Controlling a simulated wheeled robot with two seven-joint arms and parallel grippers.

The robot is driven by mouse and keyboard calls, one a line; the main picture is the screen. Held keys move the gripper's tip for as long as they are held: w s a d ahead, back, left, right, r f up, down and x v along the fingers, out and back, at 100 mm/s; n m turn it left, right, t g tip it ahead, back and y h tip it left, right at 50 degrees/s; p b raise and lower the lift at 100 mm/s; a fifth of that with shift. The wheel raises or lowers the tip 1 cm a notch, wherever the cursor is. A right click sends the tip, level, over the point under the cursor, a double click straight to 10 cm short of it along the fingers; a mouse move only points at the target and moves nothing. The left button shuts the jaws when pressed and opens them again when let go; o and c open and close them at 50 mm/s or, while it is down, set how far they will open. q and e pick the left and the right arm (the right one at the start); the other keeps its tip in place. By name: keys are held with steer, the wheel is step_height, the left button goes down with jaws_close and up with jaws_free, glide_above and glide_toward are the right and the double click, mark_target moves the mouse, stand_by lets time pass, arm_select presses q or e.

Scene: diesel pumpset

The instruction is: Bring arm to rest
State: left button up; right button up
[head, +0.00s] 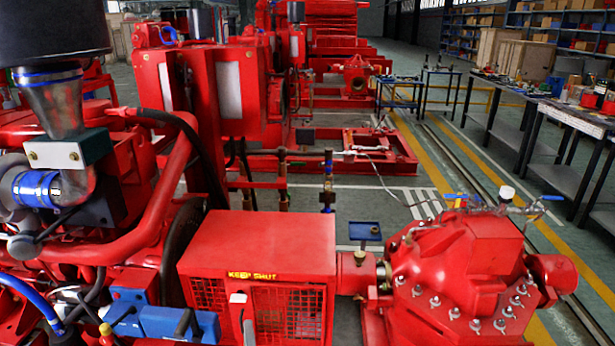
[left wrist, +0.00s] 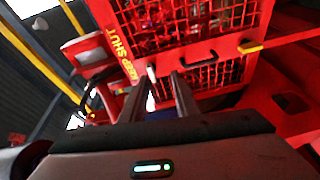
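My left gripper (left wrist: 158,76) shows in the left wrist view. Its two dark fingers stand apart with a visible gap, and I see nothing clamped between them. The red mesh guard (left wrist: 195,25) marked KEEP SHUT lies beyond the fingertips. A small white handle (left wrist: 152,73) appears right by the tips; I cannot tell whether they touch it. In the head view the red guard box (head: 262,243) stands at the lower middle, with a pale handle (head: 238,298) on its front. I cannot clearly pick out my left gripper there. My right gripper is in neither view.
The red pump (head: 465,265) with several bolts stands right of the guard. Red engine pipes (head: 150,215) and a blue unit (head: 175,323) crowd the left. A long workbench (head: 540,110) runs along the right. The floor aisle (head: 470,165) in between is mostly clear.

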arm_select(q)
steer(key=s+d+f+m+g+h, duration=0.3)
steer(key=s+f+m+g+h, duration=0.5)
steer(key=s+f+m, duration=1.45)
steer(key=s+a+f+g+y, duration=0.1)
steer(key=s+a+f+g, duration=0.2)
steer(key=s+f, duration=1)
steer(key=s+a, duration=0.1)
steer(key=s, duration=0.2)
steer(key=shift+s+y, duration=0.3)
steer(key=shift+s, duration=0.1)
steer(key=shift+d, duration=0.1)
